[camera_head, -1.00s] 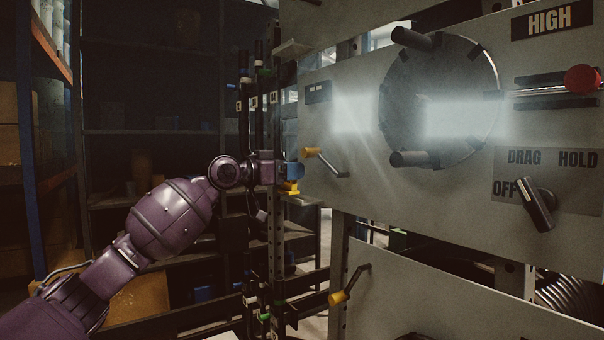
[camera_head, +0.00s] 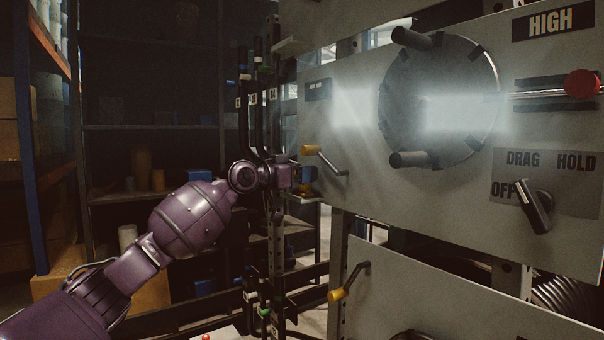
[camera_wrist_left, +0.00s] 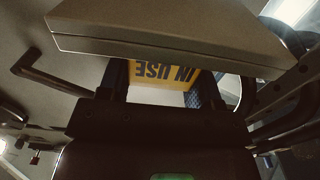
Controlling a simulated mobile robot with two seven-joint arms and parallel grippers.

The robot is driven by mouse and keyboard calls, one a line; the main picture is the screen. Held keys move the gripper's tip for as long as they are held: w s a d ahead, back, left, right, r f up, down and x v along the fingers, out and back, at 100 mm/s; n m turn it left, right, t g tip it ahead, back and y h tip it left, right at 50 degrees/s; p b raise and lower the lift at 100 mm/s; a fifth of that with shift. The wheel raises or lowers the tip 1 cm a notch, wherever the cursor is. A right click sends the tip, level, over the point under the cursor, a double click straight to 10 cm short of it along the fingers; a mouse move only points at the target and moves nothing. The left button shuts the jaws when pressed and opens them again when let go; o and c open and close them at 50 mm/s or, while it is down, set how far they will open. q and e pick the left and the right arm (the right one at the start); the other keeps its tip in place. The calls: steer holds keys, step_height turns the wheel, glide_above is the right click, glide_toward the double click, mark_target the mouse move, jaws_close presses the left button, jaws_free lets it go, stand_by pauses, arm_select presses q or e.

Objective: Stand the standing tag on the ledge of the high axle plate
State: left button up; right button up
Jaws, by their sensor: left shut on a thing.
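The standing tag (camera_wrist_left: 160,76) is yellow with dark "IN USE" lettering, which shows inverted in the left wrist view. My left gripper (camera_head: 300,178) is shut on it, and the fingers hide its sides. In the head view the gripper is at the left edge of the wide grey plate (camera_head: 350,205) with the round disc. A small pale ledge (camera_head: 309,199) juts out just below the gripper there. A pale slab, likely this ledge, looms close in the left wrist view (camera_wrist_left: 170,38). I cannot tell whether the tag touches it. My right gripper is out of view.
A yellow-handled crank (camera_head: 322,158) sticks out just right of my left gripper. Dark upright rods (camera_head: 258,125) stand behind it. A second yellow-handled crank (camera_head: 348,284) is on the lower plate. Another pale ledge (camera_head: 291,47) is higher up.

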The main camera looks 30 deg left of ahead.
arm_select(q)
steer(key=shift+f, duration=0.15)
steer(key=o, duration=0.9)
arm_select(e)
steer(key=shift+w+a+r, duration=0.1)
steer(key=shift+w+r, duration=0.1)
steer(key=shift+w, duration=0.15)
arm_select(q)
steer(key=shift+r, duration=0.2)
steer(key=b+v, duration=0.3)
steer(key=v, duration=0.9)
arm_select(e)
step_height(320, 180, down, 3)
arm_select(q)
steer(key=shift+a, duration=0.1)
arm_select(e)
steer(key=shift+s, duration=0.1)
